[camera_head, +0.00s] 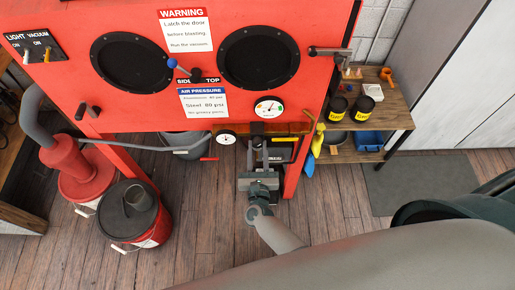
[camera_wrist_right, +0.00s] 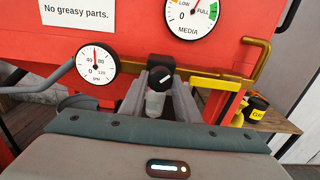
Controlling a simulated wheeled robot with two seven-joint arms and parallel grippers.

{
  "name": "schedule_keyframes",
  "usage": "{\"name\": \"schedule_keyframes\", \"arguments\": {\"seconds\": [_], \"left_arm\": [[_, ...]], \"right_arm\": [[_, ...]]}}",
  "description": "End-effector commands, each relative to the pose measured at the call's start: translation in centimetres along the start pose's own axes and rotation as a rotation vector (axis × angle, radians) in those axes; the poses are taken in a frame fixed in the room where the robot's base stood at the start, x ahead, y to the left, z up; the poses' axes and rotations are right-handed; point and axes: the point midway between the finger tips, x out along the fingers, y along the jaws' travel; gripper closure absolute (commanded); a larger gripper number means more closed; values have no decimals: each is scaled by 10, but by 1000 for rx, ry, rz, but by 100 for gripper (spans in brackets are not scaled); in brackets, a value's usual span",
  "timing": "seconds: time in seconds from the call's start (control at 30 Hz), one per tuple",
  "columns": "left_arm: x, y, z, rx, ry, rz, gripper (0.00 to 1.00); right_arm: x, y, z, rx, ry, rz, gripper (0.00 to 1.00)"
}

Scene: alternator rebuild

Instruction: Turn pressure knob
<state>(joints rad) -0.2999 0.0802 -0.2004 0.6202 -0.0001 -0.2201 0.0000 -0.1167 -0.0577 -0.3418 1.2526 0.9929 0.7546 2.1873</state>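The black pressure knob (camera_wrist_right: 161,78) has a white mark on its face. It sits on a regulator with a pale, clear bowl (camera_wrist_right: 155,104) below it, on the front of the red blast cabinet. In the head view the knob (camera_head: 257,129) is small and dark, just above my right gripper (camera_head: 265,146). My right gripper, also in the right wrist view (camera_wrist_right: 160,88), is open. Its two grey fingers point at the regulator, one on each side of it. I cannot tell whether they touch the knob. My left gripper is not in view.
A white pressure gauge (camera_wrist_right: 97,63) is left of the knob, and a media gauge (camera_wrist_right: 192,14) is above. A yellow-brown pipe (camera_wrist_right: 252,65) and yellow handle (camera_wrist_right: 215,82) are at the right. A wooden shelf (camera_head: 392,106) with black jars stands right of the cabinet. Red buckets (camera_head: 150,231) stand left.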

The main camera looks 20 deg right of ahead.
Motion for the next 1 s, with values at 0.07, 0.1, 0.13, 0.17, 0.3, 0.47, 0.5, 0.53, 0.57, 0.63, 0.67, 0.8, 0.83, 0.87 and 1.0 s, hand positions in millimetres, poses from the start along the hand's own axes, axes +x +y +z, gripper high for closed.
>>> {"name": "schedule_keyframes", "arguments": {"seconds": [0.07, 0.1, 0.13, 0.17, 0.3, 0.47, 0.5, 0.53, 0.57, 0.63, 0.67, 0.8, 0.83, 0.87, 1.0], "left_arm": [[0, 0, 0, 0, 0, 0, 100], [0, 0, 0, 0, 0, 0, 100], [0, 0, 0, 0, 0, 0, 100], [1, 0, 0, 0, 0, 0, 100], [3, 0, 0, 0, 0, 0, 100], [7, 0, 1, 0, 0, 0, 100], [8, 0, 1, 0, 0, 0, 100], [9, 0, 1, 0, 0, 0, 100], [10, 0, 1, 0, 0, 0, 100], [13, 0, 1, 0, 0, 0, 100], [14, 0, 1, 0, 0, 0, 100], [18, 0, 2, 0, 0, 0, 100], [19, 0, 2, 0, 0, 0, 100], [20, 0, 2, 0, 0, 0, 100], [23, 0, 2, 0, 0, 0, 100]], "right_arm": [[0, 0, 0, -1, 0, 0, 93], [0, 0, 0, -3, 0, 0, 93], [0, 0, 0, -5, 0, 0, 93], [0, 0, 0, -7, 0, 0, 93], [0, 0, -1, -34, 0, 0, 93], [0, -1, -1, -98, -1, -2, 93], [0, -1, -1, -120, -1, -1, 93], [-1, 0, -2, -137, 0, -1, 93], [-1, 0, -2, -157, 0, 0, 93], [-1, 0, -2, -205, 0, -1, 93], [-1, -1, -2, -227, 0, -2, 93], [0, -1, -2, -345, 0, -1, 93], [0, -1, -1, -370, 0, -2, 93], [0, -1, -1, -395, 0, -2, 93], [-1, -1, -1, -515, 0, -1, 93]]}}
